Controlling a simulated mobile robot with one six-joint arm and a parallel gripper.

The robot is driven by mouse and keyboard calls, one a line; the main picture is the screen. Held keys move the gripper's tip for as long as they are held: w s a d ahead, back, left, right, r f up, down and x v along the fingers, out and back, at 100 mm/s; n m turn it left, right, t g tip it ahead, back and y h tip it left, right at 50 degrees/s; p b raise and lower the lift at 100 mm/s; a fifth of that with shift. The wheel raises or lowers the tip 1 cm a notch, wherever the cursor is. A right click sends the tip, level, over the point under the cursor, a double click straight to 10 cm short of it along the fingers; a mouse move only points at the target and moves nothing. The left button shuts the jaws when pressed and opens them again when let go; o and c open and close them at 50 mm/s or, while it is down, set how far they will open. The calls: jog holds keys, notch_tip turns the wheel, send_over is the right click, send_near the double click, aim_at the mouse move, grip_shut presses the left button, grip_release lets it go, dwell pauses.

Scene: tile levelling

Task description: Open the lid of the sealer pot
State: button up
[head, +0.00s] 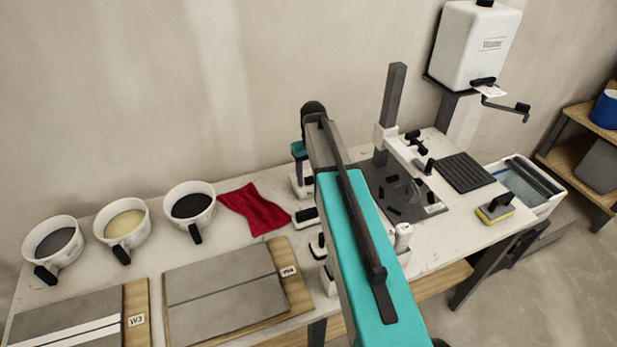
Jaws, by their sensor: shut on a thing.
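I cannot pick out the sealer pot or its lid for certain. A small white cylinder (403,236) stands just right of my arm. White pieces with black handles (324,250) show just left of it, partly covered. My teal arm link reaches up the middle of the view from the bottom edge and hides part of the table. My gripper is hidden behind the arm, so its hold on anything does not show.
Three handled cups (126,222) with grey, cream and black contents stand at the left. A red cloth (256,208) lies beside them. Tile boards (225,293) fill the front left. A dark plate and post (392,110), ribbed mat (465,172) and yellow sponge block (495,208) stand right.

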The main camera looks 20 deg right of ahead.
jog(key=shift+f+p, duration=0.2)
jog(key=shift+p, duration=0.15)
jog(key=shift+c, duration=0.2)
jog(key=shift+w, duration=0.1)
jog(key=shift+c, duration=1)
jog(key=shift+c, duration=0.7)
jog(key=shift+w+r, duration=0.2)
jog(key=shift+r, duration=0.05)
jog(key=shift+c, duration=0.2)
jog(key=shift+w+r+p, duration=0.3)
jog(key=shift+r+p, duration=0.1)
jog(key=shift+w+r+p, duration=0.35)
jog(key=shift+r+p, duration=0.15)
jog(key=shift+r, duration=0.35)
jog(key=shift+d+r, duration=0.1)
jog(key=shift+r, duration=0.05)
